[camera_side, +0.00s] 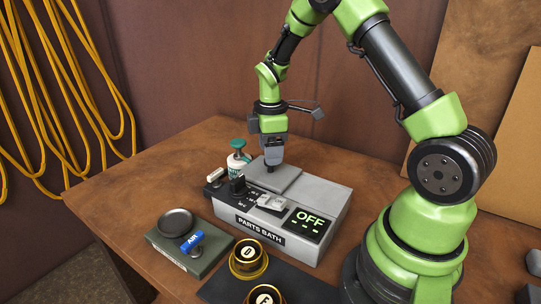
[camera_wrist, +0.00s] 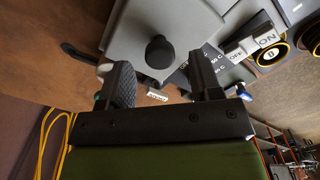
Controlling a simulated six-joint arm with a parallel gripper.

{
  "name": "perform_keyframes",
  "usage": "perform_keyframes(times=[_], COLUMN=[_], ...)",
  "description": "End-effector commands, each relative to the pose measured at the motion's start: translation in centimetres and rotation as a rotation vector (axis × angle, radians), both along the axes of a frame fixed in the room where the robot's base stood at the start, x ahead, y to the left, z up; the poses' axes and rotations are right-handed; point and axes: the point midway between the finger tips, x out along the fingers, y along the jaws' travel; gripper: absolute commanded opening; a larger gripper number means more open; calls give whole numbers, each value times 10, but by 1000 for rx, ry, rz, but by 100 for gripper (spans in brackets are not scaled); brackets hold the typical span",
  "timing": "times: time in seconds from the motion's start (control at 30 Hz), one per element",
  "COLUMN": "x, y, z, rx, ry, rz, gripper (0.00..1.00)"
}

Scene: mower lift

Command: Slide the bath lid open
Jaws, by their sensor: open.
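The parts bath (camera_side: 265,222) is a grey box on the wooden bench, with a display reading OFF. Its flat grey lid (camera_side: 285,181) lies on top toward the back left. In the wrist view, a round black knob (camera_wrist: 158,52) stands on the lid (camera_wrist: 130,27). My gripper (camera_side: 271,163) points down over the lid in the side view. Its two dark fingers, seen in the wrist view (camera_wrist: 163,78), are apart, with the knob in line with the gap between them. I cannot tell whether the knob is between the fingertips. The side view does not show the knob clearly.
A bottle with a green top (camera_side: 238,158) stands close behind the bath's left end. A white rocker switch (camera_side: 272,202) is on the bath's top. A box with a blue AIR lever (camera_side: 191,242) and brass buttons (camera_side: 248,260) sit in front. The bench behind is clear.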

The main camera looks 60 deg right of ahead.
Motion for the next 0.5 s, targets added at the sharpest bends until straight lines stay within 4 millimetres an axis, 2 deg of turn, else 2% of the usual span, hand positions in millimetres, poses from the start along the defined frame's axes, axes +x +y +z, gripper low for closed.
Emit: perform_keyframes(times=[0.1, 0.2, 0.47, 0.5], x=[0, 0, 0, 0], y=[0, 0, 0, 0], z=[-14, -19, -20, -20], rx=[0, -1, 0, 0], ry=[1, -1, -1, -1], rz=[1, 0, -1, -1], gripper=[58, 58, 58, 54])
